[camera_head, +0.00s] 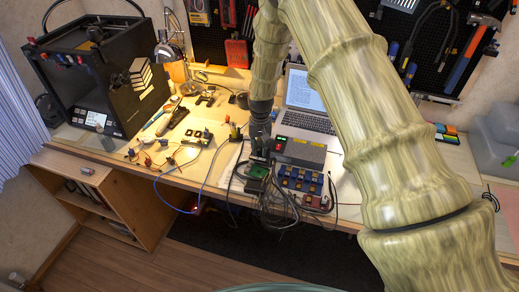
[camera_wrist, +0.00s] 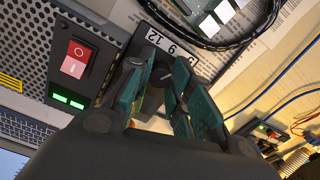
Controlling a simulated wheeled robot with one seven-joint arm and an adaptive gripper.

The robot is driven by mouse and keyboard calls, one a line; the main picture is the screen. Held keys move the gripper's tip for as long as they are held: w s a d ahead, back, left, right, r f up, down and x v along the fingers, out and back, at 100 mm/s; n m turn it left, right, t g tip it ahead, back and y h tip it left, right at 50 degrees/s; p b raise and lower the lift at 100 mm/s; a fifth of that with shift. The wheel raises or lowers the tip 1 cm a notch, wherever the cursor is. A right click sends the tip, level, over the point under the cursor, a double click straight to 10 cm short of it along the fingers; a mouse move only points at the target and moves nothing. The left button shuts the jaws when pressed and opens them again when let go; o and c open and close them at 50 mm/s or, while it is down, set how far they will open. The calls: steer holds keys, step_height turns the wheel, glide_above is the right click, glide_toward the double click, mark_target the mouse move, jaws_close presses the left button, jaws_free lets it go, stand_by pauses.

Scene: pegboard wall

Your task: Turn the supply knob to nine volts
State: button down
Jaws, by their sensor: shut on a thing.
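The supply is a grey perforated box (camera_head: 305,152) on the bench in front of the laptop. In the wrist view its face shows a red rocker switch (camera_wrist: 76,58), green lit digits (camera_wrist: 68,101) and a white scale label (camera_wrist: 170,42), seen turned over, with 12 and 9 readable. The dark knob (camera_wrist: 151,66) sits below the label, between my fingers. My gripper (camera_wrist: 160,92) is shut on the knob, its teal finger pads on either side. A light mark shows by the knob, but its exact setting is unclear. In the head view my gripper (camera_head: 258,150) hides the knob.
The laptop (camera_head: 308,98) stands behind the supply. Small parts and a blue wire (camera_head: 205,180) are to the left.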

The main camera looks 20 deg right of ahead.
steer(key=shift+n, duration=1.2)
steer(key=c, duration=1.5)
jaws_free()
